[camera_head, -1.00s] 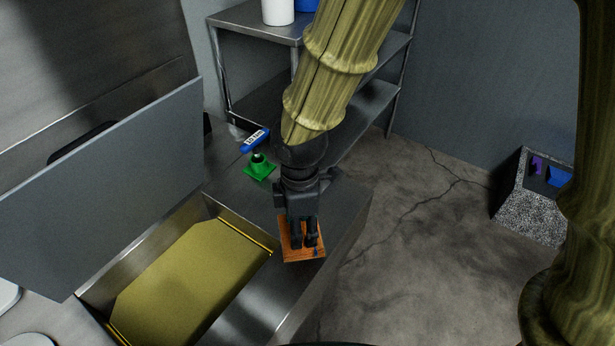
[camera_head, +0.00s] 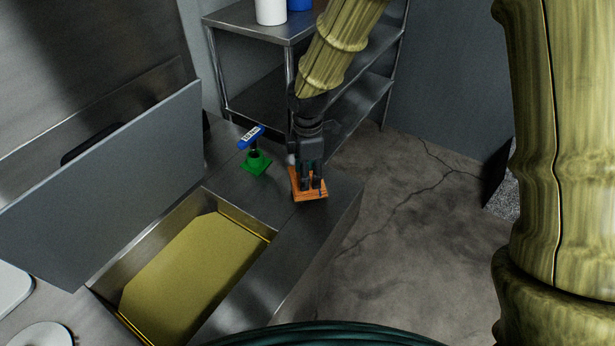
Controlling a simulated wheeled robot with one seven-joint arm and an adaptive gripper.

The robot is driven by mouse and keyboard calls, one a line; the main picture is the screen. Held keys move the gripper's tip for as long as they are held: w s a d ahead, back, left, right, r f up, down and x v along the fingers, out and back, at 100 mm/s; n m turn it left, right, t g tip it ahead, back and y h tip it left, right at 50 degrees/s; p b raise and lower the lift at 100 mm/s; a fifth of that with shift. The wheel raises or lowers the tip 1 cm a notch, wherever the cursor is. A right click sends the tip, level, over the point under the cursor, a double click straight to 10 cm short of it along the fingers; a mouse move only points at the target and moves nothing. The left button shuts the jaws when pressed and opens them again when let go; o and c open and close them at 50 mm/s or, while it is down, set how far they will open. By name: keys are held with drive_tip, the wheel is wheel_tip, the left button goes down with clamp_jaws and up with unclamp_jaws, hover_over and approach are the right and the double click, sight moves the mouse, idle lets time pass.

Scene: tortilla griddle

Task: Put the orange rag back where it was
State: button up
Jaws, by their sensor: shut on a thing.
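The fingers hide part of the rag. I cannot tell whether the rag touches the counter or is held just above it.
A green base (camera_head: 256,162) with a blue-handled tool (camera_head: 250,137) stands just left of the rag. A recessed yellow griddle (camera_head: 190,265) lies front left, beside a raised grey panel (camera_head: 110,185). A steel shelf (camera_head: 262,26) stands behind. Bare counter lies in front of the rag.

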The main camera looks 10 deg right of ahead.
drive_tip(key=shift+w+d, duration=0.1)
drive_tip(key=shift+w, duration=0.25)
drive_tip(key=shift+f+p, duration=0.75)
drive_tip(key=shift+f, duration=1)
drive_tip(key=shift+s, duration=0.1)
drive_tip(key=o, duration=1.4)
drive_tip(key=shift+f, duration=0.1)
wheel_tip(320, 180, up, 12)
drive_tip(key=shift+r+b, duration=0.15)
drive_tip(key=shift+b, duration=0.85)
